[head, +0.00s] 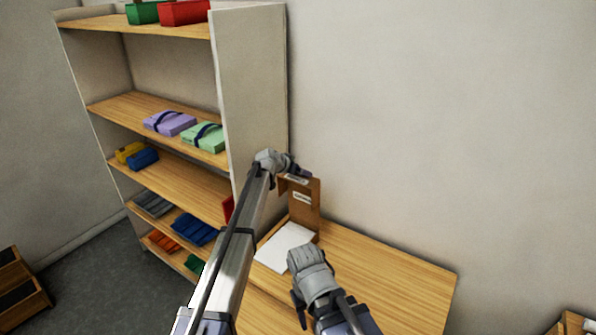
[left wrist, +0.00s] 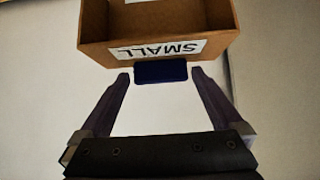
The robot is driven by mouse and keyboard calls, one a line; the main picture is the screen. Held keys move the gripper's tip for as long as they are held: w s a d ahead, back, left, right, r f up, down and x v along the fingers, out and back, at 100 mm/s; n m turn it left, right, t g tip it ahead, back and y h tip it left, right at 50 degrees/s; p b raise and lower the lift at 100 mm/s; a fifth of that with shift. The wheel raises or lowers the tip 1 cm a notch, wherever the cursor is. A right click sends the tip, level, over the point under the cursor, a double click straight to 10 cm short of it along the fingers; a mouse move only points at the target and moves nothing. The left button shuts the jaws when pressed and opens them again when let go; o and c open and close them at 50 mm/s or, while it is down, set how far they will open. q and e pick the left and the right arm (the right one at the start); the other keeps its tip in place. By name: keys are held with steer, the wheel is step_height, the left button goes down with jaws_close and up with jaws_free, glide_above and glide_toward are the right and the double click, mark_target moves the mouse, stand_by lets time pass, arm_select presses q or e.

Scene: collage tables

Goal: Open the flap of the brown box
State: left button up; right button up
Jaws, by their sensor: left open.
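The brown box (head: 307,214) stands upright on the wooden table against the wall, with white labels on it. In the left wrist view the box (left wrist: 95,25) shows its open inside and an edge with an upside-down "SMALL" label (left wrist: 163,49). A dark blue tab (left wrist: 160,72) sits at that edge, between my left fingertips. My left gripper (head: 300,172) is open at the top of the box; contact with the tab cannot be told. My right gripper (head: 298,308) hangs over the table's near part, its fingers mostly hidden.
A white sheet (head: 284,247) lies on the table (head: 390,275) before the box. The table's right part is clear. A tall shelf (head: 252,80) with coloured items stands close on the left. Wooden crates (head: 20,285) are on the floor at far left.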

arm_select(q)
steer(key=p+v, duration=0.4)
steer(key=v, duration=0.3)
steer(key=shift+s+r+p, duration=0.2)
steer(key=shift+s+p, duration=0.05)
steer(key=shift+p, duration=0.05)
steer(key=shift+a, duration=0.15)
steer(key=s+a+f+n+g+y, duration=0.25)
steer(key=s+a, duration=0.35)
steer(key=s, duration=0.9)
steer(key=s+a+f+n+g+y, duration=0.25)
steer(key=s+a, duration=0.35)
steer(key=s, duration=0.9)
steer(key=s+a+f+n+g+y, duration=0.1)
steer(key=s+a+f+n+g, duration=0.15)
steer(key=s+a, duration=0.75)
steer(key=s+d+f+m+b, duration=0.1)
steer(key=s+d+f+b, duration=0.2)
steer(key=d+f+b, duration=0.2)
steer(key=s+d+f+m+b, duration=0.1)
steer(key=s+d+f+b, duration=0.2)
steer(key=f+b, duration=0.6)
steer(key=s+d+f+m+y+b, duration=0.1)
steer(key=s+d+f+m+b, duration=0.1)
steer(key=d+f+b, duration=0.4)
steer(key=shift+s+d+f+g+b, duration=0.45)
steer(key=shift+f+b, duration=0.15)
steer(key=shift+f, duration=0.35)
